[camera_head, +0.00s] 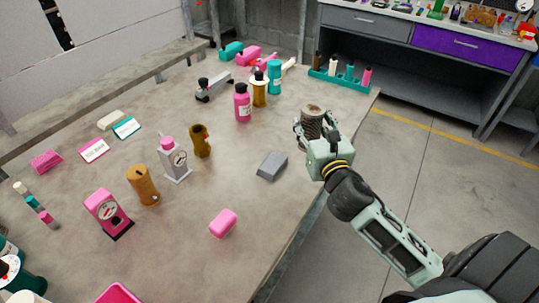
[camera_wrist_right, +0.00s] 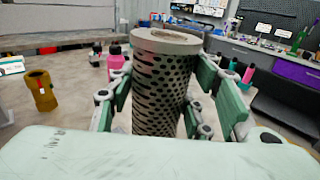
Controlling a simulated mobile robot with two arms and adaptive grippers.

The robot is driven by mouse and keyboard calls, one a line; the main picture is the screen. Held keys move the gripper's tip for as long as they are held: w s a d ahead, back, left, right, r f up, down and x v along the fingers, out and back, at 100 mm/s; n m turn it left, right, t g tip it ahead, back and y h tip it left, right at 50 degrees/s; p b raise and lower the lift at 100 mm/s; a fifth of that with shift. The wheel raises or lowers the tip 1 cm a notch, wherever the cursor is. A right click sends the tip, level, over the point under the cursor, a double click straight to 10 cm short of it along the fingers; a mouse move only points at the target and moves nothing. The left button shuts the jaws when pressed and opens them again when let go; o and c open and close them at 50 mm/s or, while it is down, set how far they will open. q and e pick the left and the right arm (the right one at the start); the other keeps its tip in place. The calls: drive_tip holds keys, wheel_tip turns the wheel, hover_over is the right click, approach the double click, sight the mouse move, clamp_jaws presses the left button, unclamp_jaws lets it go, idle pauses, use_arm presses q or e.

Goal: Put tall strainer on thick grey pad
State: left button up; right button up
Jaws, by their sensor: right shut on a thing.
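The tall strainer (camera_head: 312,121) is a grey-brown perforated cylinder near the right edge of the table. It stands upright between the fingers of my right gripper (camera_head: 315,133), which is shut on it. In the right wrist view the strainer (camera_wrist_right: 162,90) shows its dark holes and pale ring top, with green finger links of the gripper (camera_wrist_right: 165,105) on both sides. Whether its base touches the table is hidden. The thick grey pad (camera_head: 272,165) lies on the table to the left of and nearer than the strainer, with nothing on it. My left gripper is not in view.
A brown fitting (camera_head: 200,140), a grey gauge unit (camera_head: 174,160) and a pink block (camera_head: 223,223) stand around the pad. Pink (camera_head: 242,102) and teal (camera_head: 274,77) bottles are behind. A teal rack (camera_head: 341,80) sits at the far right corner. Bare tabletop surrounds the pad.

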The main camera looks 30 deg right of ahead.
drive_tip(key=shift+w+a+f+b, duration=0.45)
drive_tip(key=shift+w+a+f, duration=0.8)
drive_tip(key=shift+f, duration=0.45)
drive_tip(key=shift+w+a+f+b, duration=0.45)
drive_tip(key=shift+w+a+f, duration=0.75)
drive_tip(key=shift+f, duration=0.55)
drive_tip(key=shift+w+a+f+b, duration=0.45)
drive_tip(key=shift+w+a+f, duration=0.8)
drive_tip(key=shift+f, duration=0.45)
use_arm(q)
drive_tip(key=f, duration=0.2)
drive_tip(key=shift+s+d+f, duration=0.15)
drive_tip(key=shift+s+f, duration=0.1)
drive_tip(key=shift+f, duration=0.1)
use_arm(e)
drive_tip(key=shift+d+f, duration=0.1)
drive_tip(key=o, duration=1.2)
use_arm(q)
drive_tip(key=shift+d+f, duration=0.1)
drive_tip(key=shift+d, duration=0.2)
use_arm(e)
drive_tip(key=shift+s, duration=0.1)
